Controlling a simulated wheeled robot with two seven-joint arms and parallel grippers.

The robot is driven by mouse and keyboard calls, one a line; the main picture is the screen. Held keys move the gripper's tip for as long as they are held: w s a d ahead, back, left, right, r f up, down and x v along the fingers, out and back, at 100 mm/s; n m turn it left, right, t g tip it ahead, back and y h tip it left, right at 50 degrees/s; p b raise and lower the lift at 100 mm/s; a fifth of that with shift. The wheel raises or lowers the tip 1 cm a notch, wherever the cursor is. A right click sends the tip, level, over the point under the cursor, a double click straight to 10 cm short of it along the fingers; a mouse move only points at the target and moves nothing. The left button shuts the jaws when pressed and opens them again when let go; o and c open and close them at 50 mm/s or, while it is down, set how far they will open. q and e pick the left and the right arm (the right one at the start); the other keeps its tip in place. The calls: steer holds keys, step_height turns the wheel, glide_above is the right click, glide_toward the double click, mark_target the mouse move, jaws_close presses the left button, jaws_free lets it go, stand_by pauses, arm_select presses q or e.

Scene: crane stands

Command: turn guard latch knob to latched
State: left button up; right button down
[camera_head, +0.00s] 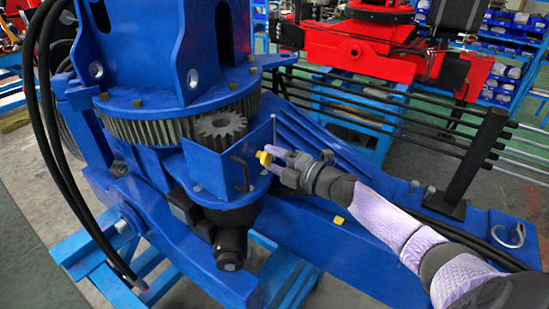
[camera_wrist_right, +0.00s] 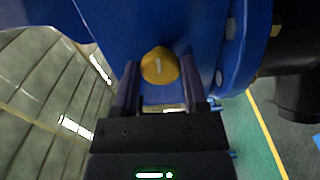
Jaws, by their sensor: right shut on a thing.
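The guard latch knob is the yellow knob (camera_head: 263,158) on the right side of the blue guard (camera_head: 215,172), beside the pinion gear (camera_head: 221,127). My right gripper (camera_head: 270,160) reaches it from the right. In the right wrist view the round yellow knob (camera_wrist_right: 160,66), with a short pale mark on its face, sits between the two fingertips of the gripper (camera_wrist_right: 158,82). The fingers are shut on it. The mark runs nearly upright in that view. The knob's far side is hidden. My left gripper is not in view.
A large toothed ring (camera_head: 185,118) lies behind the guard. A black motor (camera_head: 231,247) hangs below it. Thick black hoses (camera_head: 45,150) run down the left. A black post (camera_head: 478,160) stands on the blue crane leg at right. Red machinery (camera_head: 365,45) is farther back.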

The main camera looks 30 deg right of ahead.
stand_by(0.3)
steer(key=shift+c, duration=0.8)
jaws_free()
steer(key=shift+s+d+f, duration=0.15)
steer(key=shift+s+d, duration=0.05)
steer(key=shift+s, duration=0.2)
steer(key=b+v, duration=0.1)
steer(key=v, duration=0.8)
steer(key=shift+b, duration=0.3)
